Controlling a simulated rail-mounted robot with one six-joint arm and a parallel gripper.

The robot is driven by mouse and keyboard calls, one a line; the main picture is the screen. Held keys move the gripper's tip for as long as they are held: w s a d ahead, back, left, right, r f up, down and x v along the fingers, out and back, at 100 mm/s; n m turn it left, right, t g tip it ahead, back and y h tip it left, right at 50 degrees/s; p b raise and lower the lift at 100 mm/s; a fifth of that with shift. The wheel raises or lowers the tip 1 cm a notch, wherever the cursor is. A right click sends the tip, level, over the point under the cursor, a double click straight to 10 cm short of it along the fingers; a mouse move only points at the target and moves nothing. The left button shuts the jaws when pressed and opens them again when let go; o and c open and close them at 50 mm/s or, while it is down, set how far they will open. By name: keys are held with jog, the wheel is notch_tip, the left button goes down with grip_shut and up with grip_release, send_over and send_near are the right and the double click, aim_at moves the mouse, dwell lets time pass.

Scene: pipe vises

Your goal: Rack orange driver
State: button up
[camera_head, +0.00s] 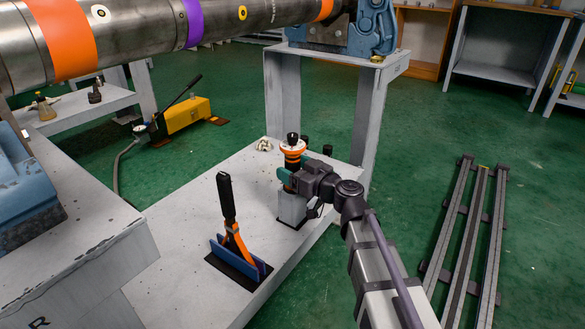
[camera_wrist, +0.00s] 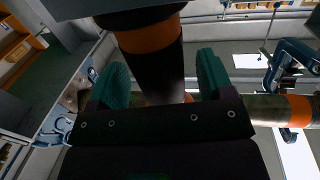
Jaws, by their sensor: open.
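A tool with a black knob, a white ring and orange bands (camera_head: 293,147) stands upright at a grey block (camera_head: 291,207) on the low grey bench. My gripper (camera_head: 290,174) is at this tool, below its white ring, with its teal fingers apart. In the wrist view, a dark cylinder with an orange band (camera_wrist: 150,38) lies between the two teal fingers (camera_wrist: 162,80), with a gap visible on each side. Another tool, with a black handle and orange lower part (camera_head: 229,213), stands upright in a blue holder (camera_head: 219,251) nearer the bench front. I cannot tell which one is the driver.
The low bench top (camera_head: 178,240) has bare room around the holder. A small pale object (camera_head: 264,145) lies behind my gripper. A large steel pipe (camera_head: 130,35) crosses overhead to a blue vise (camera_head: 371,28). Metal rails (camera_head: 468,235) lie on the green floor at right.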

jog(key=v, duration=1)
jog(key=s+d+f+m+g+h+p, duration=0.1)
jog(key=s+f+m+g+h+p, duration=0.45)
jog(key=s+g+p, duration=0.2)
jog(key=s+d+r+m+g+h+p, duration=0.45)
jog(key=s+d+r+h+p, duration=0.2)
jog(key=d+p, duration=0.35)
notch_tip(320, 180, up, 41)
jog(key=h+p, duration=0.1)
jog(key=p, duration=4.1)
jog(key=shift+s+d, duration=0.3)
jog(key=shift+s, duration=0.15)
